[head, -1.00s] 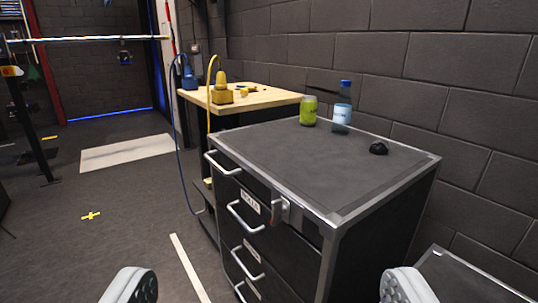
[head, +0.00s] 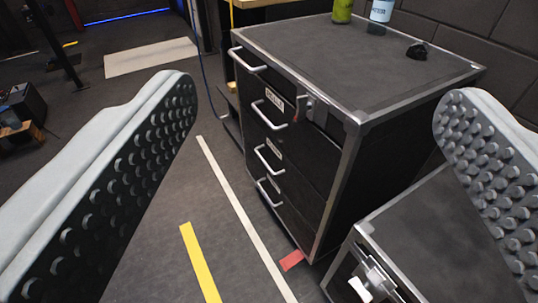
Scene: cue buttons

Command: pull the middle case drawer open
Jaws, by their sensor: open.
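A black case (head: 362,178) with silver metal edges stands ahead, its drawer front facing left. Several silver bar handles run down that front: an upper handle (head: 249,62), one below it under a white label (head: 268,117), a lower one (head: 267,161) and a bottom one (head: 268,192). The drawers look shut; I cannot tell for sure which one is the middle drawer. A metal latch (head: 310,106) sits near the front corner. My gripper (head: 315,95) is wide open and empty, its studded fingers at the left and right, nearer to me than the case and apart from its handles.
A green can (head: 342,11), a blue-labelled bottle (head: 382,10) and a small black object (head: 417,50) stand on the case top. A lower metal-edged case (head: 420,235) is at the right front.

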